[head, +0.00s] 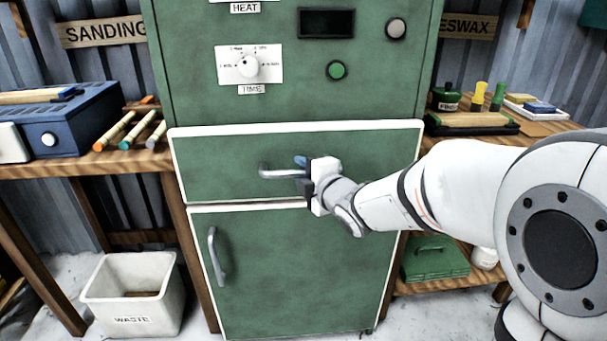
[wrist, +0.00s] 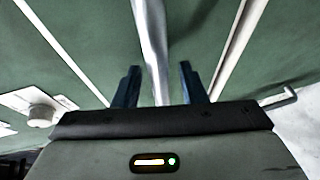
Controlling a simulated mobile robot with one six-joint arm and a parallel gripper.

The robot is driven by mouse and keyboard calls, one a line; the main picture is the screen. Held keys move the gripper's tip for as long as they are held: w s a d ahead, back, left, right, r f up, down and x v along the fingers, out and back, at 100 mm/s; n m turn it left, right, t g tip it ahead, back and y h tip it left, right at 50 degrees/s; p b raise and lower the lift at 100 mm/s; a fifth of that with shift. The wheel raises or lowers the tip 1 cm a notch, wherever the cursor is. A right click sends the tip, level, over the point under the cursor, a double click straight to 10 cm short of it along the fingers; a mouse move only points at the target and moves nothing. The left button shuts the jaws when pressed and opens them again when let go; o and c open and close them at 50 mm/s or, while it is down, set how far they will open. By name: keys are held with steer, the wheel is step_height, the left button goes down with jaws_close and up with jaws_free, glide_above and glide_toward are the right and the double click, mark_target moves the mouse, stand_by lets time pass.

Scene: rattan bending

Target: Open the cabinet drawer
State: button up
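The green cabinet (head: 290,275) stands in the middle of the head view. Its drawer (head: 215,165) has a white-edged front and looks shut. A grey metal bar handle (head: 272,173) runs across the middle of the drawer front, its right part hidden by my gripper (head: 303,173). In the wrist view, the handle (wrist: 152,45) passes between the two dark blue fingers of my gripper (wrist: 160,82). The fingers are apart, with a visible gap on each side of the handle, so my gripper is open around it.
A lower door with a vertical handle (head: 217,256) is below the drawer. A knob (head: 248,67) and a green button (head: 337,70) are above. Workbenches with tools (head: 130,130) flank the cabinet. A white waste bin (head: 135,295) stands on the floor at left.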

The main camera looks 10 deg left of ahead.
steer(key=shift+w+a, duration=0.15)
steer(key=shift+c, duration=0.2)
jaws_close()
stand_by(0.4)
